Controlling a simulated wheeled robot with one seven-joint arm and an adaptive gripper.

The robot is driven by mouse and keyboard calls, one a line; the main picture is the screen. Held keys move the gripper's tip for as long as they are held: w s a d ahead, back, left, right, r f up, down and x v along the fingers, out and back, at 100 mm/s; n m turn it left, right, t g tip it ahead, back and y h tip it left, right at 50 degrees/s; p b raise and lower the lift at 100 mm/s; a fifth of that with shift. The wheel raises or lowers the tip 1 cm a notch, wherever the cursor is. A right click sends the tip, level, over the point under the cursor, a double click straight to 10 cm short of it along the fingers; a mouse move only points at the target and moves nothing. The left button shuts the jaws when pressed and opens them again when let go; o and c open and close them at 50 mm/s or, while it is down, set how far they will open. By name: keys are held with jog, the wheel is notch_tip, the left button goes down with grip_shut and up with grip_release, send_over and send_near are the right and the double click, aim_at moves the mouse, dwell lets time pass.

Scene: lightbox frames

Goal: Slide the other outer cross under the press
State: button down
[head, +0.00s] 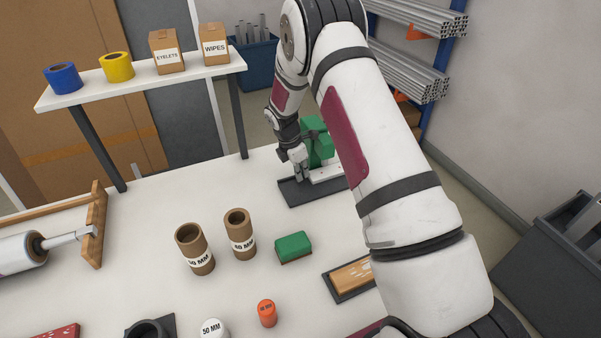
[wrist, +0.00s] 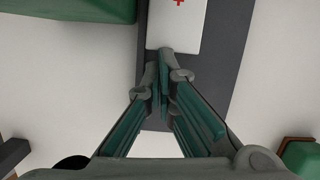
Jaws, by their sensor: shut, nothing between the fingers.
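The green press (head: 314,142) stands on a dark base (head: 297,194) at the back of the table, partly hidden by my arm. A white strip (head: 325,174) lies along that base. In the wrist view the strip (wrist: 175,32) bears a red cross (wrist: 179,2) cut by the top edge, and the green press (wrist: 70,8) is at the upper left. Only this one cross shows. My gripper (head: 299,177) is shut and empty, pointing down over the base. In the wrist view its fingertips (wrist: 163,68) are at the strip's near end; I cannot tell whether they touch it.
Two cardboard tubes (head: 193,250) (head: 239,235) and a green block (head: 293,247) stand in front of the base. A wooden piece on a dark tray (head: 350,277) is at the right, partly behind my arm. A raised shelf (head: 140,84) is at the back left.

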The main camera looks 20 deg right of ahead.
jog(key=a, duration=0.4)
jog(key=shift+a+r+b, duration=0.1)
jog(key=shift+r+b, duration=0.25)
jog(key=shift+r, duration=0.05)
jog(key=b+v, duration=0.2)
jog(key=v, duration=0.7)
jog(key=shift+m, duration=0.9)
jog(key=b+x, duration=0.2)
jog(key=x, duration=0.1)
jog(key=b+x, duration=0.2)
jog(key=x, duration=0.1)
jog(key=b+x, duration=0.2)
jog(key=x, duration=0.1)
jog(key=shift+s+a+f, duration=0.2)
jog(key=shift+s+a, duration=0.2)
jog(key=d, duration=0.3)
jog(key=shift+s+d+f, duration=0.1)
jog(key=shift+f, duration=0.2)
jog(key=shift+d, duration=0.5)
jog(key=shift+s+d, duration=0.1)
jog(key=shift+d, duration=0.9)
